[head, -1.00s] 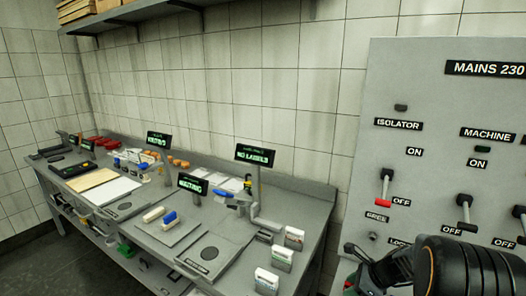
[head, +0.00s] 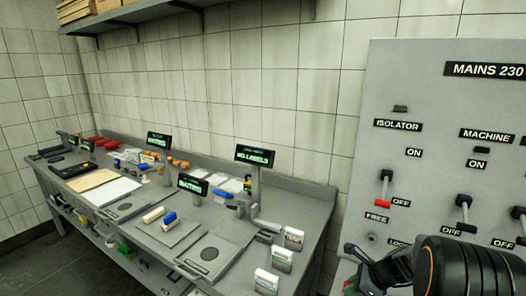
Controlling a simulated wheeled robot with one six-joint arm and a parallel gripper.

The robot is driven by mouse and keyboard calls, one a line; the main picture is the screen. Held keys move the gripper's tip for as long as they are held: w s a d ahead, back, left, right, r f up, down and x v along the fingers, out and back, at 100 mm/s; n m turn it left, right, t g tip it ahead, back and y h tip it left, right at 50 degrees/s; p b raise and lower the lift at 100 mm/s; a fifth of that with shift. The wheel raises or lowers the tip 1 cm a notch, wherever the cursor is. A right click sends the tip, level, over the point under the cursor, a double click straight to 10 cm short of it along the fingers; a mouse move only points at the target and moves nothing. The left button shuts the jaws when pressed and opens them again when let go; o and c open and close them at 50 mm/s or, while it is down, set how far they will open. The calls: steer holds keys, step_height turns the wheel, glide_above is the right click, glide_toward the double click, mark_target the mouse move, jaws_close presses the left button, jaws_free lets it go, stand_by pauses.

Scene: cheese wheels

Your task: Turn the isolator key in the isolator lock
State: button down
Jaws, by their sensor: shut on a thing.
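The isolator lock (head: 373,238) is a small round fitting low on the left of the grey mains panel, between a FREE label (head: 376,218) and a partly hidden LOCK label (head: 398,242). The isolator lever (head: 384,190) above it has a red tip and points down by OFF. My gripper (head: 352,280) is at the bottom edge, just below and left of the lock, apart from it in the picture. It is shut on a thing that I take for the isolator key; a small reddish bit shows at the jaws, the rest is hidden.
The mains panel (head: 440,110) fills the right side, with a MACHINE lever (head: 464,212) also down at OFF. My dark arm covers its lower part. A grey bench (head: 228,228) with boxes, trays and small screens runs along the wall to the left.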

steer(key=shift+r, duration=0.1)
steer(key=shift+r+p, duration=2.1)
step_height(320, 180, up, 3)
steer(key=p, duration=0.3)
steer(key=shift+a+f, duration=0.1)
